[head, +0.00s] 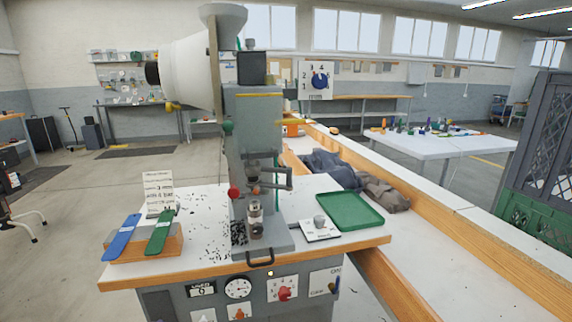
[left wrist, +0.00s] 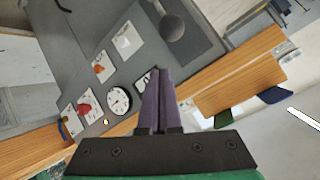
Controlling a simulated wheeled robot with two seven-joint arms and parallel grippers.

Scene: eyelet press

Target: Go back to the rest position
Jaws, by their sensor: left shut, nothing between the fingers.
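My left gripper (left wrist: 160,72) shows in the left wrist view, its two purple fingers shut together with nothing between them. Its tips point at the front panel of the press cabinet, near a white dial (left wrist: 118,101). I cannot tell how far they are from the panel. Neither gripper shows in the head view. The eyelet press (head: 252,140) stands upright on the white-topped bench (head: 205,193) with a wooden edge. The cabinet front (head: 250,310) below it carries a gauge (head: 238,288), a red knob (head: 285,292) and a counter.
On the bench, a wooden block (head: 150,246) at the left holds a blue strip (head: 122,237) and a green strip (head: 160,231). A green tray (head: 350,211) lies right of the press. Dark bits are scattered left of the press. A long counter (head: 470,245) runs along the right.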

